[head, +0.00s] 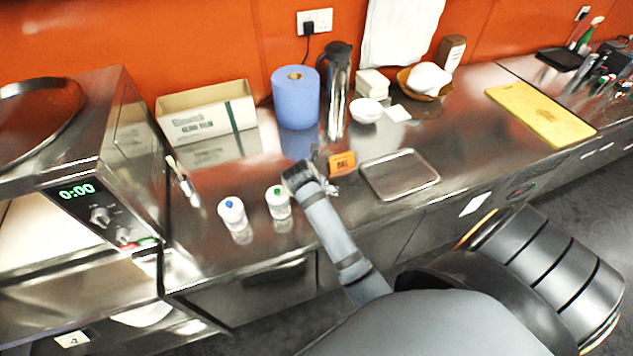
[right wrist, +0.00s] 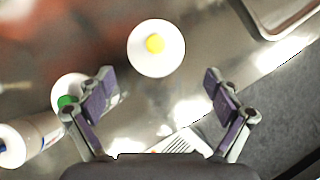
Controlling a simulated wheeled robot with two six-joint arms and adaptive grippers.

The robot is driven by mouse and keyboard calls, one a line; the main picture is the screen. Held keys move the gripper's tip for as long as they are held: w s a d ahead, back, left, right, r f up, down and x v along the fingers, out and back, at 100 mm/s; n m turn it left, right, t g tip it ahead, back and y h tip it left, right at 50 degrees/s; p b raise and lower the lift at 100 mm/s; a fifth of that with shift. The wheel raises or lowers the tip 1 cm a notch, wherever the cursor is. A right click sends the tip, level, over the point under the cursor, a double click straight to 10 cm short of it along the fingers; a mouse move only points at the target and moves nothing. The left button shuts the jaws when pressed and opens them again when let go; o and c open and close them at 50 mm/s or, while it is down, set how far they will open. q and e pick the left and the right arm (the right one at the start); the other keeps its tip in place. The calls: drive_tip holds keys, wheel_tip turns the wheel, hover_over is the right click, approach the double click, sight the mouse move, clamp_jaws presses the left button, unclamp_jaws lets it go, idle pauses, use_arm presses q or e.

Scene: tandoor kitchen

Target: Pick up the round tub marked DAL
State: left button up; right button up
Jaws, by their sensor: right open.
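A white round tub with a yellow-centred lid (right wrist: 155,48) stands upright in the right wrist view, beyond my fingertips and roughly between their lines. No marking on it is readable there. In the head view an orange patch with dark lettering, apparently DAL, (head: 342,163) shows just right of my right gripper (head: 322,178); the gripper covers the area beside it. My right gripper is open and empty, and its two fingers (right wrist: 158,88) are apart from the tub in the wrist view. My left gripper is not in view.
A green-topped tub (head: 278,203) and a blue-topped tub (head: 232,214) stand to the left; the green one is near a finger in the wrist view. A metal tray (head: 400,174) lies right. A blue paper roll (head: 296,98) and steel flask (head: 336,85) stand behind.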

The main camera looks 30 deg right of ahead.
drive_tip(key=x, duration=0.7)
drive_tip(key=p+x, duration=0.1)
drive_tip(key=x, duration=0.1)
drive_tip(key=shift+a+f+p, duration=0.3)
drive_tip(key=shift+a+f, duration=0.05)
drive_tip(key=shift+w+d+f, duration=0.2)
drive_tip(key=shift+w+f, duration=0.05)
drive_tip(key=shift+f, duration=0.15)
drive_tip(key=shift+s, duration=0.1)
drive_tip(key=c, duration=1.5)
